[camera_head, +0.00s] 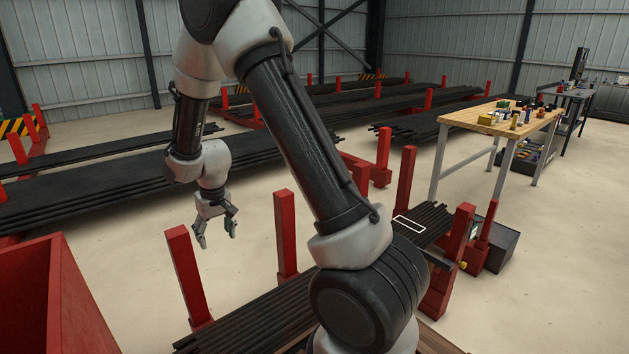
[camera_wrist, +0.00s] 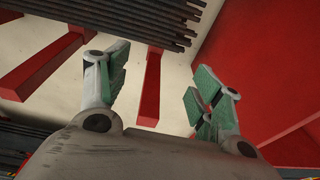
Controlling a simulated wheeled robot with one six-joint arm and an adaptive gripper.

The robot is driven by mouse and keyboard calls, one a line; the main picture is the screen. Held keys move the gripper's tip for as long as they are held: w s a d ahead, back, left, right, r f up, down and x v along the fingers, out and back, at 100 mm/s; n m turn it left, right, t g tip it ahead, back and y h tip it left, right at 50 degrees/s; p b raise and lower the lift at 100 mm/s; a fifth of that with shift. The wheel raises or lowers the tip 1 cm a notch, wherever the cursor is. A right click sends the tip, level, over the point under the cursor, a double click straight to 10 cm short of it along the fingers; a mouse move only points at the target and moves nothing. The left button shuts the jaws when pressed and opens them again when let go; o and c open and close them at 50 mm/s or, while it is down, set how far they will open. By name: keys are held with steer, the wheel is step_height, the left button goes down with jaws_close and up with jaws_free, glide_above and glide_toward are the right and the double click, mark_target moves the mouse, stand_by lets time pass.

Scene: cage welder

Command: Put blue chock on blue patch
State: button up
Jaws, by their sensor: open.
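My gripper (camera_head: 216,236) hangs open over the floor at the left of the head view, its fingers pointing down. In the wrist view my gripper (camera_wrist: 160,82) shows two green-padded fingers spread apart with nothing between them. I cannot make out a blue chock or a blue patch in either view. A white-outlined rectangle (camera_head: 410,224) lies on dark bars at the centre right, partly near my arm. Small coloured items (camera_head: 515,117) stand on a wooden-topped workbench (camera_head: 470,117); they are too small to identify.
Red posts (camera_head: 187,270) rise around stacks of dark bars (camera_head: 250,325). A red bin (camera_head: 55,300) fills the lower left, and red walls (camera_wrist: 270,70) show in the wrist view. A dark box (camera_head: 500,248) stands on the floor at right. Open floor lies right of the workbench.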

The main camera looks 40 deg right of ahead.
steer(key=s+d+r, duration=0.3)
steer(key=s+r, duration=0.2)
steer(key=r, duration=0.6)
steer(key=s+d+r, duration=0.2)
steer(key=s+r, duration=0.2)
steer(key=s, duration=0.5)
steer(key=s+d+r+t, duration=0.1)
steer(key=s+d+r, duration=0.1)
steer(key=s+r, duration=0.3)
steer(key=s+d+r+t, duration=0.1)
steer(key=s+d+r, duration=0.2)
steer(key=s, duration=0.9)
steer(key=shift+v, duration=1.25)
steer(key=shift+w+r, duration=0.1)
steer(key=shift+w, duration=0.1)
